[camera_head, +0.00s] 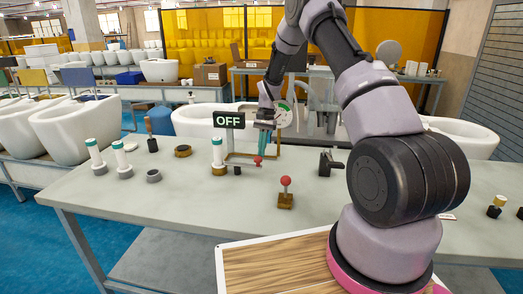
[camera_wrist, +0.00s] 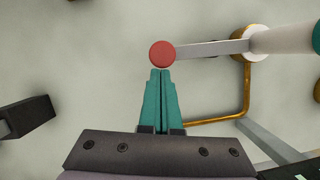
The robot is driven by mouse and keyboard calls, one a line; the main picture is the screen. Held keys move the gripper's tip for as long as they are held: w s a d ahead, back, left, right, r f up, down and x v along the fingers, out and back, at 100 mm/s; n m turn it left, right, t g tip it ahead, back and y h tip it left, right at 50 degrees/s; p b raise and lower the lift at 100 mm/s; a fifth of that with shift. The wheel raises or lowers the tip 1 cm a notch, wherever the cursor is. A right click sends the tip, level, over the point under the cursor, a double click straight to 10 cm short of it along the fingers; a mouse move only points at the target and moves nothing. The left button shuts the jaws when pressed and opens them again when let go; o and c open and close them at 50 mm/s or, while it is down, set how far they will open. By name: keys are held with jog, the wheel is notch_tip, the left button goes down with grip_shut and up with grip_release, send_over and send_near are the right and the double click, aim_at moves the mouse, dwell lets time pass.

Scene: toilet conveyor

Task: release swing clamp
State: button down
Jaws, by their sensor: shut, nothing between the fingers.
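The swing clamp appears to be the white post with a green band (camera_head: 217,152) and a flat metal arm ending in a red knob (camera_head: 258,161). In the wrist view the flat arm (camera_wrist: 212,48) runs from the post's base to the red knob (camera_wrist: 161,53). My gripper (camera_head: 263,152) points down over the table at the knob. Its teal fingers (camera_wrist: 160,72) are shut together with nothing between them. The fingertips are right beside the knob's near edge; whether they touch it I cannot tell.
A brass-coloured frame (camera_wrist: 246,90) lies beside the clamp arm. An "OFF" sign (camera_head: 229,119) stands behind the post. A red-ball lever (camera_head: 286,182) stands in front, a dark clamp-like device (camera_head: 329,163) to the right. More white posts (camera_head: 121,158) stand left. The table's front left is clear.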

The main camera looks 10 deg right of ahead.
jog(key=shift+s, duration=0.1)
jog(key=s+m, duration=0.1)
jog(key=m, duration=0.1)
jog(key=s+m+t, duration=0.1)
jog(key=s, duration=0.1)
jog(key=shift+a+m+y, duration=0.4)
jog(key=s+a+m+t, duration=0.1)
jog(key=s+a+m, duration=0.3)
jog(key=m, duration=0.2)
jog(key=shift+s+a+t+y, duration=0.25)
jog(key=shift+s+t+y, duration=0.05)
jog(key=shift+s+t, duration=0.1)
notch_tip(320, 180, up, 10)
send_over(260, 159)
jog(key=s, duration=0.4)
jog(key=shift+s+a+f, duration=0.15)
jog(key=shift+a+f, duration=0.05)
jog(key=shift+a, duration=0.1)
